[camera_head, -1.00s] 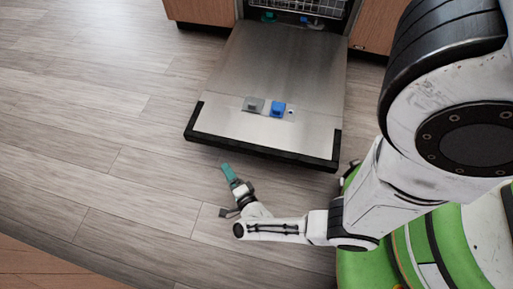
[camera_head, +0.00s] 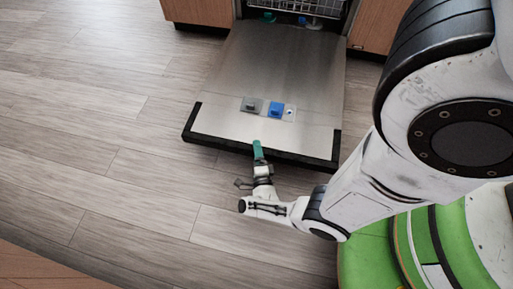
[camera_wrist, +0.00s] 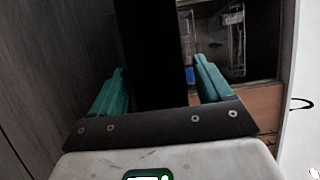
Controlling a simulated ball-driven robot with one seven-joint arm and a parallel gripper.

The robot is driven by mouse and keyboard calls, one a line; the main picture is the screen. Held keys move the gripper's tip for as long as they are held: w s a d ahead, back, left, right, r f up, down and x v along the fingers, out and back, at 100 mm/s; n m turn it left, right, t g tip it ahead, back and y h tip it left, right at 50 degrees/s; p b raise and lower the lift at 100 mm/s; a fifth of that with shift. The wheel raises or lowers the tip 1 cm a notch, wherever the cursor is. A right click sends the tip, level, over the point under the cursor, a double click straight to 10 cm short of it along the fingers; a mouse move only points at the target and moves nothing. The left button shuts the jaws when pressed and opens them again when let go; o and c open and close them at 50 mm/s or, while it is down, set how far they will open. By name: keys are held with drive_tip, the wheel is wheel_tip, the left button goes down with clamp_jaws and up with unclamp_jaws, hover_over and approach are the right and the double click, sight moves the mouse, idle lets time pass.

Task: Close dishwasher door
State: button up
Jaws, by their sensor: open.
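The dishwasher door (camera_head: 285,65) hangs wide open in the head view, lying low with its steel inner face up. Its far edge has a black trim (camera_head: 312,160). My gripper (camera_head: 257,150) is at the middle of that edge, its teal fingers overlapping the trim in the picture. In the wrist view my gripper (camera_wrist: 159,66) has its two teal fingers spread apart. A dark band (camera_wrist: 158,45), which looks like the door's edge, runs between them. I cannot tell whether the fingers touch it.
Dish racks (camera_head: 300,6) show inside the dishwasher, and a rack (camera_wrist: 232,35) shows in the wrist view. A blue dispenser lid (camera_head: 276,109) is on the door. Wooden cabinets (camera_head: 200,10) flank the opening. The wood floor (camera_head: 90,130) to the left is clear.

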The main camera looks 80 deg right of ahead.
drive_tip(key=shift+x, duration=1)
